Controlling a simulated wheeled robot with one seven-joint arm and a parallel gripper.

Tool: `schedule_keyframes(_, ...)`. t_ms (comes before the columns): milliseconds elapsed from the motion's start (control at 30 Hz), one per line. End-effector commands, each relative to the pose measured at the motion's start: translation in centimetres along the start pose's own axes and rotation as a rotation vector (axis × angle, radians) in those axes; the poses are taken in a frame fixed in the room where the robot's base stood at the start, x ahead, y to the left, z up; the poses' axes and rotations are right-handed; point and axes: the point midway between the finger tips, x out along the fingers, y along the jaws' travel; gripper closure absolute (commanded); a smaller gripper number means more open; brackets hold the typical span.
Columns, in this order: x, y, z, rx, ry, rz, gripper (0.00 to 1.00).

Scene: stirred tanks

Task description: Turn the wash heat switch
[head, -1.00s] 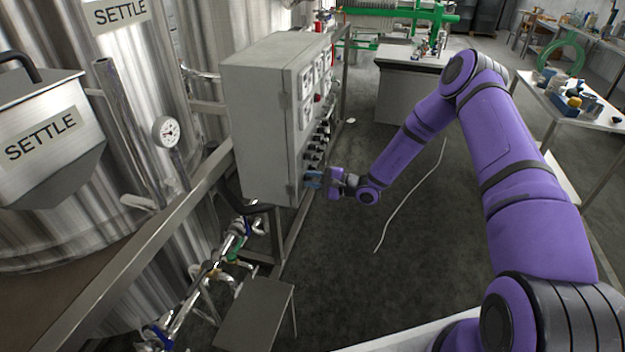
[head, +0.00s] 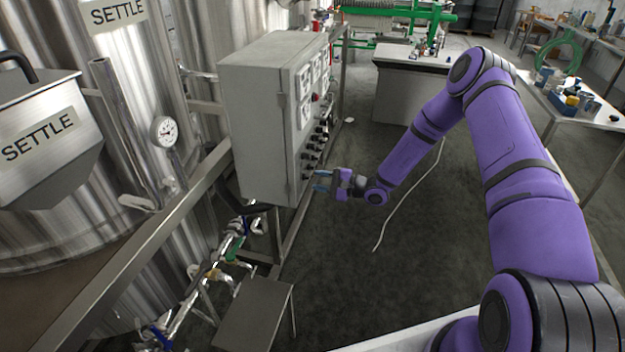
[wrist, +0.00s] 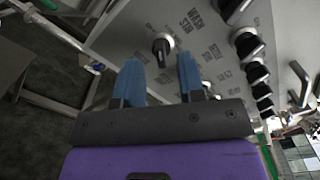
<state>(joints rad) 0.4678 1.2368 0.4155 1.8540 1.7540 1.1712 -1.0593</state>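The grey control box (head: 262,125) carries a column of black switches (head: 316,140) on its right-facing panel. In the wrist view, one black switch knob (wrist: 162,46) sits just beyond and between my fingertips. A label reading "WASH STIR" is near the top; the smaller labels are too blurred to read, so I cannot tell which knob is wash heat. My gripper (head: 323,181) is at the panel's lower end, a little off its face. It also shows in the wrist view (wrist: 160,64), with its two blue fingers apart and nothing between them.
More black knobs (wrist: 247,44) run along the panel to the right in the wrist view. Steel tanks (head: 60,230) and a metal rail stand left of the box. A small grey table (head: 255,312) is below it. The floor right of the box is open, with a white hose (head: 408,195).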

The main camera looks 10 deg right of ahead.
Motion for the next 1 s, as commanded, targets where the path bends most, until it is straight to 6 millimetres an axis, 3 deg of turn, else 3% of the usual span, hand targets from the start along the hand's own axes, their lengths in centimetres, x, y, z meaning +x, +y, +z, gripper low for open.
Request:
schedule_keyframes(200,-4.3,0.0,-0.1,0.000,0.003,-0.001,0.64)
schedule_keyframes(433,-7.2,0.0,-0.1,0.000,0.002,0.000,0.64)
schedule_keyframes(1000,-7.9,0.0,0.0,0.000,0.000,0.000,0.64)
